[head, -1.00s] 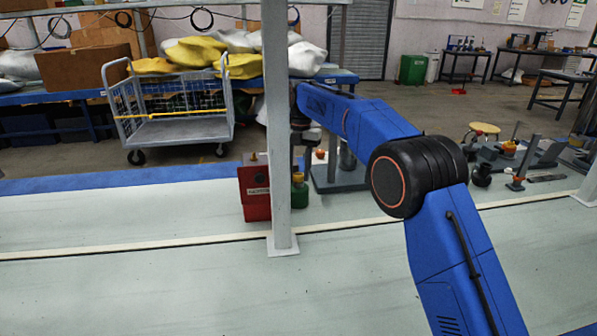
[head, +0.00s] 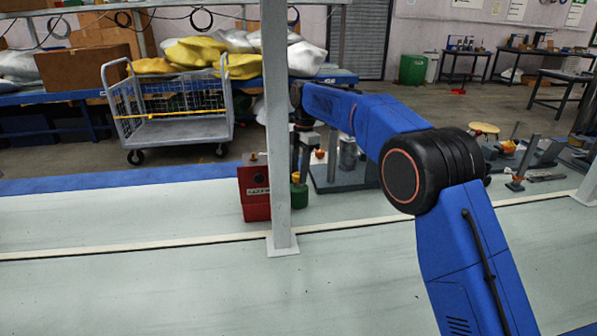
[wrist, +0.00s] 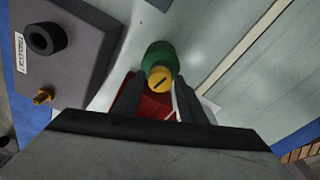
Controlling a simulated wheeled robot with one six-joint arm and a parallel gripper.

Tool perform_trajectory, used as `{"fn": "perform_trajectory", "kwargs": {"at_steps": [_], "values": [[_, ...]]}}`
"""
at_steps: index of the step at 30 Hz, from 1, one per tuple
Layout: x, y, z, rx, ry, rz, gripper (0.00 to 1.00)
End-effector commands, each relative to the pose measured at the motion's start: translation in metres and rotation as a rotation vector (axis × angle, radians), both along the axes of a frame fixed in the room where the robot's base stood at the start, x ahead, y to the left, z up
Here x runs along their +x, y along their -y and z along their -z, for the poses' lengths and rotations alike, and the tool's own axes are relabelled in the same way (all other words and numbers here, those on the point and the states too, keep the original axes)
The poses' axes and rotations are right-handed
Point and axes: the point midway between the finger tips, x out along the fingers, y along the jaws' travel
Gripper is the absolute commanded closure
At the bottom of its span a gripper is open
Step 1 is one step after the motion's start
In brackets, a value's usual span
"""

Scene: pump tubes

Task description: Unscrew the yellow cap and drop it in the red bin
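A green bottle (head: 299,197) with a yellow cap (head: 298,177) stands upright on the table beside the grey post. In the wrist view the cap (wrist: 160,77) shows a dark slot on top, with the green body (wrist: 158,55) around and behind it. My gripper (head: 301,170) points down just above the bottle. Its two dark fingers (wrist: 157,90) are apart, one on each side of the cap in the picture; I cannot tell whether they touch it.
The grey post (head: 277,130) stands close in front, partly hiding the bottle and bin. A grey base (head: 350,181) with a silver cylinder (head: 347,152) and small orange knob (head: 319,155) is right behind the bottle. The near table (head: 130,285) is clear.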

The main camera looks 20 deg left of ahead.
Motion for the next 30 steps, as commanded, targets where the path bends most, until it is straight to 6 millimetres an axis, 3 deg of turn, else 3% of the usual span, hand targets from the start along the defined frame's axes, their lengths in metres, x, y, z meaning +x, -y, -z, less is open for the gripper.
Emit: {"fn": "perform_trajectory", "kwargs": {"at_steps": [6, 30], "values": [[-0.0007, 0.0008, 0.0, -0.001, -0.001, 0.196, 0.63], [-0.0017, 0.0011, -0.0003, 0.001, 0.0, 0.66, 0.63]]}}
